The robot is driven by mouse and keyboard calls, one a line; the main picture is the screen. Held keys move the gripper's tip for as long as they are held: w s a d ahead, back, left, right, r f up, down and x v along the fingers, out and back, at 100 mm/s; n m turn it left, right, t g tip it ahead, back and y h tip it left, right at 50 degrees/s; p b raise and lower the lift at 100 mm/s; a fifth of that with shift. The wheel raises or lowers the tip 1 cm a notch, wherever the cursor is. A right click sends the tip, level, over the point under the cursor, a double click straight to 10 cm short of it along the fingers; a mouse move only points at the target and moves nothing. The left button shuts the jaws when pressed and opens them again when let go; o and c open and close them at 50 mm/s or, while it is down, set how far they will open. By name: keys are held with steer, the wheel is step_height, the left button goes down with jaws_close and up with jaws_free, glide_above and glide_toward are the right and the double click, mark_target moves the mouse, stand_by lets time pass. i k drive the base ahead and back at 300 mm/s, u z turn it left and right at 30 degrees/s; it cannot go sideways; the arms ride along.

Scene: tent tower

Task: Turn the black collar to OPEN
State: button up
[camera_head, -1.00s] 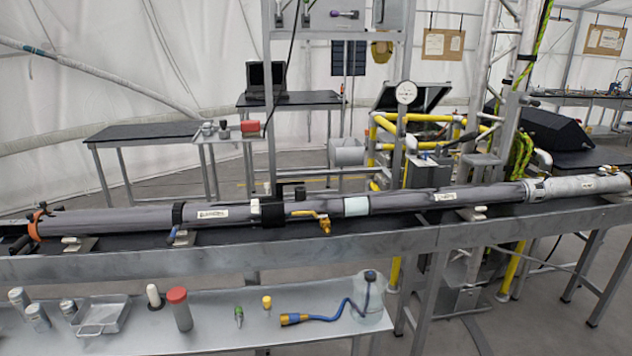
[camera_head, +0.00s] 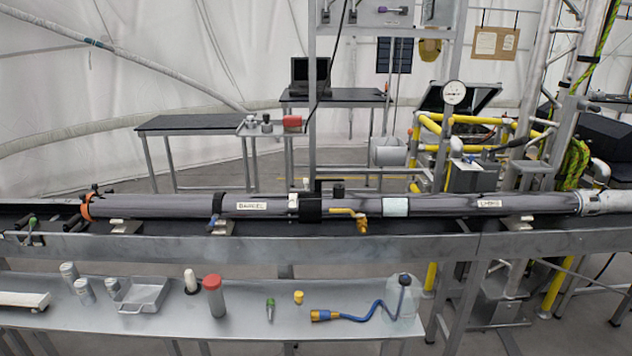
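A long grey tube (camera_head: 440,205) lies level along a metal bench. A wide black collar (camera_head: 311,208) wraps it near the middle, with a small white tag (camera_head: 293,201) at its left edge and a dark knob (camera_head: 338,189) close by on its right. A narrower black band (camera_head: 217,204) sits further left, beside a label that seems to read BARREL (camera_head: 251,206). I cannot read any OPEN marking or tell the collar's setting. My gripper is not in view.
A brass valve with a yellow handle (camera_head: 361,224) sticks out just right of the collar. An orange ring (camera_head: 86,207) is at the tube's left end. A lower shelf (camera_head: 240,325) holds jars, a tray (camera_head: 143,296) and a blue hose (camera_head: 360,315). A gauge (camera_head: 453,93) stands behind.

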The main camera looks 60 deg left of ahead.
mark_target(309, 201)
steer(key=u, duration=0.05)
steer(key=i, duration=3)
steer(key=z, duration=1.5)
steer(key=k, duration=0.15)
steer(key=u, duration=3.7)
